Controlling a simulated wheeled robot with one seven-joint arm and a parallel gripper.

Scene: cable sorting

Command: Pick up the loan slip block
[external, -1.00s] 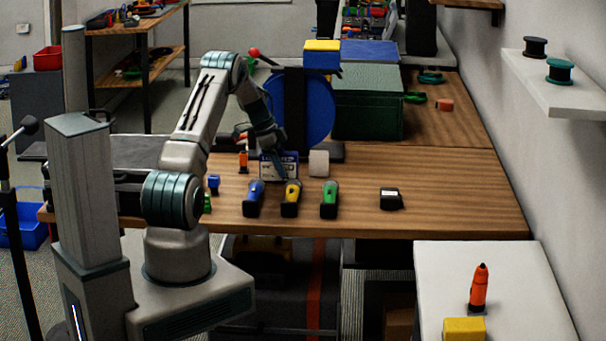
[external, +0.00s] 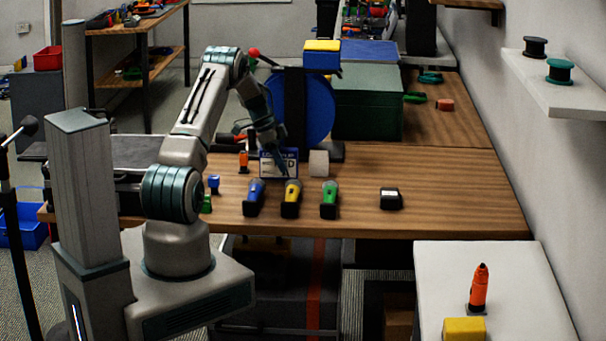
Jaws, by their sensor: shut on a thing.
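The loan slip block (external: 268,167) is a small white block with a blue header and blue edges. It stands upright towards the back of the wooden table, behind the row of flashlights. My gripper (external: 282,168) reaches down to it from above and is shut on it. The dark fingers cover part of the block's front and right side. I cannot tell whether its lower edge touches the table.
Blue (external: 254,198), yellow (external: 291,198) and green (external: 329,199) flashlights lie just in front. A white roll (external: 318,163) stands close right, an orange item (external: 244,162) close left. A large blue disc (external: 318,110) rises behind. The table's right side is mostly clear.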

